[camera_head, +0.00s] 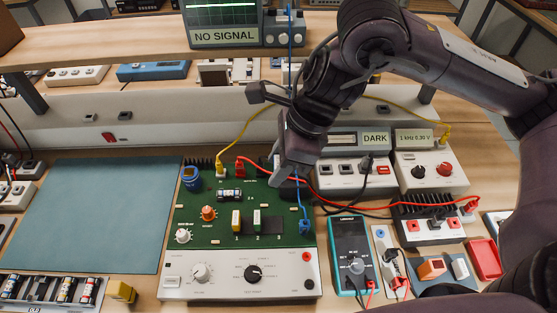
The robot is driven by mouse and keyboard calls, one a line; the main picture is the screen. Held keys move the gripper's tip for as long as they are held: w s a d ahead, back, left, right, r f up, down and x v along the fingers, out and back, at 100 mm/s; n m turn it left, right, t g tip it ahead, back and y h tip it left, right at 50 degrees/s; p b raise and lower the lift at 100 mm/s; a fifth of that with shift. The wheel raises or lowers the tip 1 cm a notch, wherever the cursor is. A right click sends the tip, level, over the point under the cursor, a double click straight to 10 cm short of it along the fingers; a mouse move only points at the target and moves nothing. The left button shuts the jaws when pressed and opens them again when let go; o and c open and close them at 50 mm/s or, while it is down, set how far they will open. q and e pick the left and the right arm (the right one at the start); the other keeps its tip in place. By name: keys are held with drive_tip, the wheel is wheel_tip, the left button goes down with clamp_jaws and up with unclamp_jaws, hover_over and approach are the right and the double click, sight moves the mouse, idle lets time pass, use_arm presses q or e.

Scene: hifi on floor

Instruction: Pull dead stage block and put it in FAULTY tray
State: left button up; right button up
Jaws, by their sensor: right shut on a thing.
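My right gripper (286,178) is over the board's back right part, pointing down. It is shut on a small block, mostly hidden by the fingers; only a pale edge shows at their left side. A red tray (485,258) lies at the far right; no FAULTY label can be read on it. My left gripper is out of view.
A blue probe cable and red and yellow leads run close around my gripper. A blue-green mat (95,215) at left is clear. A NO SIGNAL scope (225,35) sits on the shelf.

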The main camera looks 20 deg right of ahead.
drive_tip(key=shift+r+p, duration=3.5)
drive_tip(key=shift+r, duration=0.25)
drive_tip(key=shift+f, duration=0.1)
